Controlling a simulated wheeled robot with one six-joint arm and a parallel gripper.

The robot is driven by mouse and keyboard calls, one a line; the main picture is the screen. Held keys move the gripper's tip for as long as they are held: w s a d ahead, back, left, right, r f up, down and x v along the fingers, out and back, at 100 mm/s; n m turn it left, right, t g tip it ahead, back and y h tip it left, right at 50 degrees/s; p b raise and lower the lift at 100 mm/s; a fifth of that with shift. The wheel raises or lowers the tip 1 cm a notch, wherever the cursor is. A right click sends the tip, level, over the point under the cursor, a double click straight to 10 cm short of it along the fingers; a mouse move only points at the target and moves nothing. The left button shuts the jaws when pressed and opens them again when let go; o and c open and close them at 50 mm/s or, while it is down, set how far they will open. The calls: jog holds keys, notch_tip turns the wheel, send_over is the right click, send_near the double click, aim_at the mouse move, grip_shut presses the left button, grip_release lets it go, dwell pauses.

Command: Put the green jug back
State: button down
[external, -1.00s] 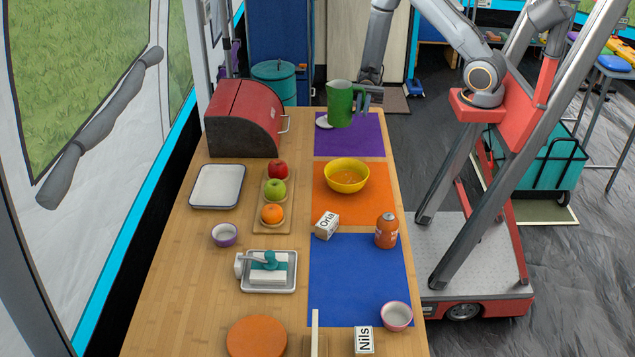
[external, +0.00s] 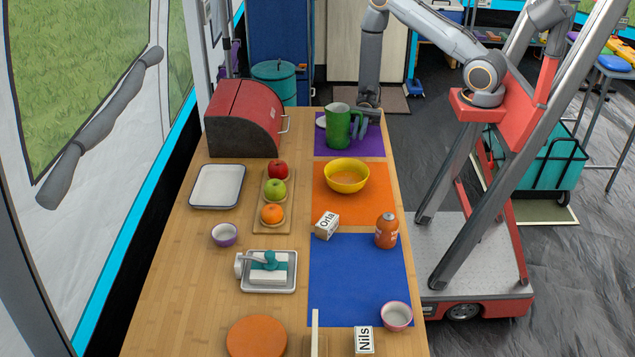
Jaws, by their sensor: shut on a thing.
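The green jug (external: 337,126) is upright at the far end of the table, over the purple mat (external: 366,147). My gripper (external: 358,128) comes from the right side and is shut on the jug at its handle side. I cannot tell whether the jug's base touches the mat or is just above it. A white round thing (external: 321,122), perhaps a saucer or coaster, shows partly behind the jug on its left.
A yellow bowl (external: 347,175) stands on the orange mat (external: 371,210) in front of the purple mat. A red bread bin (external: 240,118) stands to the left. Fruit lies on a wooden board (external: 285,203). The table between bin and purple mat is clear.

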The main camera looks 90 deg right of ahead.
jog(key=shift+f, duration=0.1)
jog(key=c, duration=1.9)
grip_release()
jog(key=shift+o, duration=0.2)
jog(key=shift+d, duration=0.1)
jog(key=d, duration=0.3)
jog(key=s+d+b, duration=0.1)
jog(key=d, duration=0.3)
jog(key=s+d+b, duration=0.1)
jog(key=d, duration=0.3)
jog(key=shift+s+d, duration=0.1)
jog(key=shift+s, duration=0.05)
jog(key=s+a+n+g+h, duration=0.1)
jog(key=a+n+g, duration=0.1)
jog(key=s+a+r+n+g+h, duration=0.1)
jog(key=s+a+n+g+h, duration=0.1)
jog(key=s+a+r+n+g+h, duration=0.1)
jog(key=a+g, duration=0.1)
jog(key=shift+s+n, duration=0.3)
jog(key=shift+n, duration=0.1)
jog(key=s+r+n+t+h, duration=0.2)
jog(key=r+n+h, duration=0.3)
jog(key=n+h, duration=0.8)
jog(key=shift+s+a+t+h, duration=0.3)
jog(key=shift+s+a, duration=0.1)
jog(key=shift+s, duration=0.15)
